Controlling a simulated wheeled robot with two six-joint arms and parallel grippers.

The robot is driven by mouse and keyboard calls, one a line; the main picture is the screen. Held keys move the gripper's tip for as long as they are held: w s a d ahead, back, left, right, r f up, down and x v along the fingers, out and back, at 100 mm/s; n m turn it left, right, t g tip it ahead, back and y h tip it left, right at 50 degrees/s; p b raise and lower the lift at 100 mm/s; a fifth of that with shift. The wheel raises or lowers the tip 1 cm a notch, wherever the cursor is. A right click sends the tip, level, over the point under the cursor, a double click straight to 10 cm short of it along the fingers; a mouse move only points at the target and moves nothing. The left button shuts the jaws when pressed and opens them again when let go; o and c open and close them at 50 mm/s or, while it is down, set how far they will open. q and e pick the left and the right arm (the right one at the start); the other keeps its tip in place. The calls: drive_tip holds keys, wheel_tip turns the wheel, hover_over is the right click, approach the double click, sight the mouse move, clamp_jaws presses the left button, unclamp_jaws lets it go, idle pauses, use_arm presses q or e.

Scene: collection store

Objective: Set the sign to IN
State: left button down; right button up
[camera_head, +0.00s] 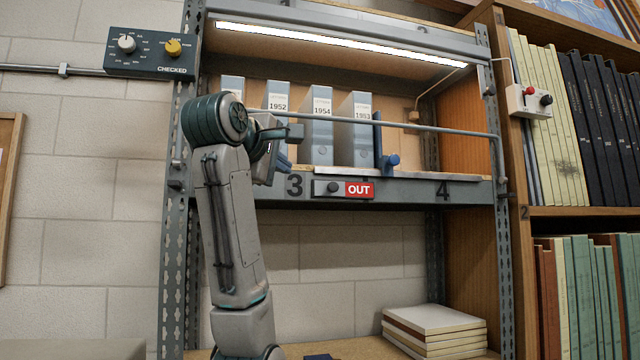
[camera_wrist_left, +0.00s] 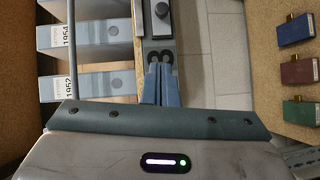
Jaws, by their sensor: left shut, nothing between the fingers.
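The sign (camera_head: 321,188) is a small grey plate on the front edge of the shelf. It has a dark knob (camera_head: 333,188) at its left and a red panel (camera_head: 359,190) reading OUT at its right. My left gripper (camera_head: 283,163) is left of the sign and a little above it, near the number 3, apart from the knob. In the left wrist view the blue fingers (camera_wrist_left: 158,84) are together and empty, pointing toward the shelf edge. The knob also shows there (camera_wrist_left: 161,9), beyond the fingertips. My right gripper is in neither view.
Grey file boxes (camera_head: 320,130) labelled 1952, 1954 and 1953 stand on the shelf behind a rail (camera_head: 430,130). A blue bookend (camera_head: 389,160) stands right of them. A control box (camera_head: 153,52) with two dials is at upper left. Stacked boards (camera_head: 435,328) lie below.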

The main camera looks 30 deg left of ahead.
use_arm(q)
drive_tip(key=p, duration=0.6)
approach(320, 182)
drive_tip(key=w+a, duration=0.2)
drive_tip(key=w+d+p, duration=0.1)
drive_tip(key=w+f+p, duration=0.1)
drive_tip(key=shift+w+d+f, duration=0.2)
drive_tip(key=shift+w+d, duration=0.15)
drive_tip(key=shift+d, duration=0.05)
drive_tip(key=shift+w+d+f, duration=0.1)
drive_tip(key=shift+w+d, duration=0.25)
drive_tip(key=shift+f, duration=0.1)
drive_tip(key=shift+a, duration=0.15)
drive_tip(key=shift+w, duration=0.1)
